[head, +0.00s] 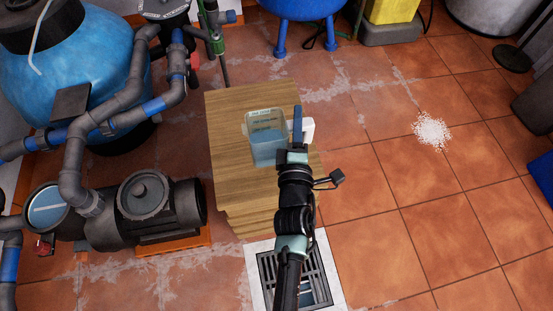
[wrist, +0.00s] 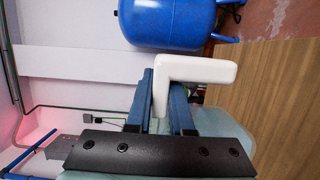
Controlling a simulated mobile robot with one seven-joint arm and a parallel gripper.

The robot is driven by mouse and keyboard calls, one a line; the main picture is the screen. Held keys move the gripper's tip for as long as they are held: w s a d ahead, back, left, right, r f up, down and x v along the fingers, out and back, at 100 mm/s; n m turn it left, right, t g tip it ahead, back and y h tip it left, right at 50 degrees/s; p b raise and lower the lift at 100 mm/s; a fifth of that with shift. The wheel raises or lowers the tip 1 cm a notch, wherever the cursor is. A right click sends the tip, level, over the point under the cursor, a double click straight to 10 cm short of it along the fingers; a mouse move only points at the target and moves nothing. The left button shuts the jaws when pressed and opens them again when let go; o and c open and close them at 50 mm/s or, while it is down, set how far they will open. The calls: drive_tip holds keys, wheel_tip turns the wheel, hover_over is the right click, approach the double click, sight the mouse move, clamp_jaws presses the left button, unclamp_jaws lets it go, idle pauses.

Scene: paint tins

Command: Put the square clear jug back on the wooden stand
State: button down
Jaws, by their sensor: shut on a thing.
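The square clear jug (head: 268,146) is in the head view, over the wooden stand (head: 235,185), and looks upright. It has a bluish tint, dark markings near its top and a white handle (head: 308,131) on its right side. My gripper (head: 298,135) is at the handle side of the jug. In the wrist view my two blue fingers (wrist: 162,105) are shut on the white L-shaped handle (wrist: 195,69). The stand's wood top (wrist: 280,95) fills the right of that view. I cannot tell whether the jug's base touches the stand.
A pump (head: 145,205) and a large blue tank (head: 75,75) with pipes stand close to the stand's left. A floor drain grate (head: 268,278) lies in front. White granules (head: 431,130) are spilled on the tiles at right. The tiled floor at right is mostly free.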

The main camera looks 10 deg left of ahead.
drive_tip(key=shift+f+b, duration=2.8)
drive_tip(key=shift+f, duration=1.55)
drive_tip(key=shift+f, duration=0.2)
drive_tip(key=c, duration=0.8)
unclamp_jaws()
drive_tip(key=shift+f, duration=0.1)
drive_tip(key=s+p, duration=0.2)
drive_tip(key=s, duration=1.1)
drive_tip(key=shift+d+p, duration=0.25)
drive_tip(key=shift+p, duration=0.05)
